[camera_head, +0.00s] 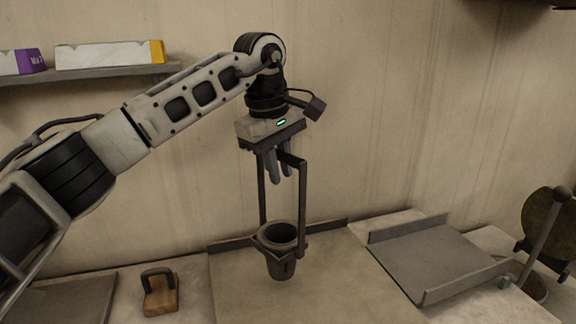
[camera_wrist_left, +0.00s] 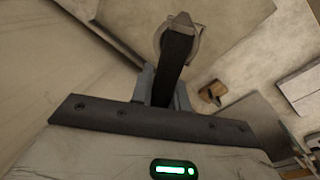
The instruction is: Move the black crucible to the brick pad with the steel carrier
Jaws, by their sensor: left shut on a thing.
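My left gripper (camera_head: 278,178) points down and is shut on the top bar of the dark steel carrier (camera_head: 302,205); the bar also shows between its fingers in the left wrist view (camera_wrist_left: 176,58). The carrier hangs upright, with its lower ring around the black crucible (camera_head: 281,269). The crucible is upright, its open mouth facing up, over the pale bench. I cannot tell whether its base touches the surface below. In the wrist view the crucible is mostly hidden behind the bar. I cannot pick out a brick pad with certainty. My right gripper is not in view.
A wooden block with a dark handle (camera_head: 160,295) sits at the lower left. A grey tray with raised sides (camera_head: 430,262) lies at the right. A round dark object (camera_head: 548,225) stands at the far right. A shelf with boxes (camera_head: 105,54) is on the back wall.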

